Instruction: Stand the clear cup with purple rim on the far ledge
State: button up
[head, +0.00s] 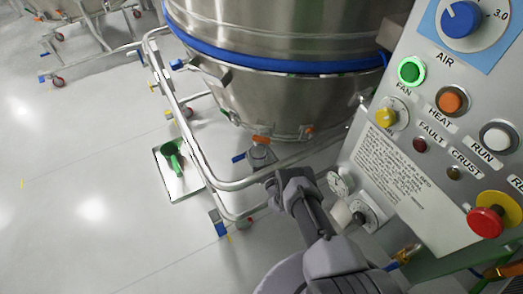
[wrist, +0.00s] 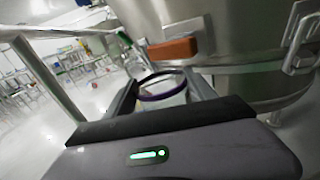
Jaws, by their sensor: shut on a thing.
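The clear cup with purple rim (wrist: 168,97) is in the wrist view, between the two fingers of my gripper (wrist: 165,88). The gripper is shut on the cup, and the fingers lie along its left and right sides. The purple rim faces the wrist camera as an open ring, and the cup's lower part is hidden. In the head view my arm reaches up beside the control panel, and I cannot make out the cup there. I cannot identify the far ledge in either view.
A large steel vessel (head: 250,95) with a blue band stands ahead, with a tubular rail (head: 182,120) around its left. A control panel (head: 440,120) is close on the right. A tray (head: 188,186) with a green scoop (head: 173,156) lies on the left. Open floor extends left.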

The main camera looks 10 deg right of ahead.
aim_at(262, 147)
jog(key=w, duration=0.1)
jog(key=w+d+b, duration=0.2)
jog(key=shift+w+f, duration=0.2)
jog(key=shift+w, duration=0.1)
jog(key=shift+a+r, duration=0.1)
jog(key=shift+r, duration=0.05)
jog(key=o, duration=1.5)
jog(key=shift+s, duration=0.15)
jog(key=s+p, duration=0.1)
jog(key=s, duration=0.3)
jog(key=s+d+p, duration=0.1)
jog(key=s+p, duration=0.1)
jog(key=s, duration=0.1)
jog(key=s+d+p, duration=0.1)
jog(key=s+p, duration=0.1)
jog(key=s, duration=0.2)
jog(key=shift+s, duration=0.35)
